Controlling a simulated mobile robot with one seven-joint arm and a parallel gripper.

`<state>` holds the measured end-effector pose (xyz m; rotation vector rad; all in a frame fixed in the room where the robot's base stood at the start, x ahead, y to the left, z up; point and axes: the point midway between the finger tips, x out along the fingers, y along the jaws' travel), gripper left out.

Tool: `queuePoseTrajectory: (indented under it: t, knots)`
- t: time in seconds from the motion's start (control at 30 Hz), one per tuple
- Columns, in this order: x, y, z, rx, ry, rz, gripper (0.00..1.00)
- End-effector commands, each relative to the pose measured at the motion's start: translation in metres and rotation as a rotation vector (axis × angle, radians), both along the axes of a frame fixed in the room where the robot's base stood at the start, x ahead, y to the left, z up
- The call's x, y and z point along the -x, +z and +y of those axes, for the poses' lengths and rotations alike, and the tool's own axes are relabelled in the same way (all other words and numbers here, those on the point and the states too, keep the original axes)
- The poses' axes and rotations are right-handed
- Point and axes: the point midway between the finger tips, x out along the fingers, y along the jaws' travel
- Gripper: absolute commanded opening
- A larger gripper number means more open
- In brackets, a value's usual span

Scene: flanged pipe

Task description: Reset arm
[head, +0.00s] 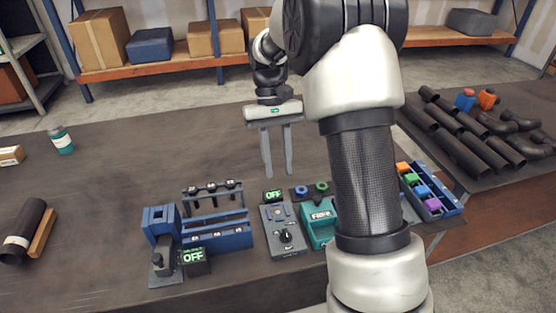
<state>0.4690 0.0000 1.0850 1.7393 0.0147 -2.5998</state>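My gripper (279,172) hangs over the dark workbench (100,213), pointing down. Its two long grey fingers are parted with a gap between them, and nothing shows in the gap. It is above and behind the row of devices on the bench. My white and black arm rises in the front right of the head view. It hides part of the bench and the right side of the teal device (316,227).
A blue fixture (218,238), a grey box with a knob (284,240) and "OFF" displays stand at the front. A black pipe (28,222) and a teal-labelled jar (61,142) are left. A blue tray (447,203) and several black pipes (465,150) are right. The bench's left middle is clear.

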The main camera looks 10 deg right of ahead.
Motion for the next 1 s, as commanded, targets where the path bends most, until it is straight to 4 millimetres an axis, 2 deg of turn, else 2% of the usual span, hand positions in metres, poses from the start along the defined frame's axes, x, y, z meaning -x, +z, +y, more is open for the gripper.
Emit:
queuePoseTrajectory:
  t: [0.57, 0.67, 0.77, 0.9, 1.0]
  knots:
    - [-0.001, 0.007, 0.0, 0.0, 0.0, -0.006, 0.28]
    - [0.005, 0.024, 0.0, 0.002, 0.0, -0.044, 0.28]
    - [0.019, 0.056, 0.0, 0.002, 0.0, -0.123, 0.28]
    - [0.054, 0.105, 0.0, 0.005, -0.003, -0.278, 0.28]
    - [0.082, 0.132, 0.0, 0.005, -0.005, -0.392, 0.28]
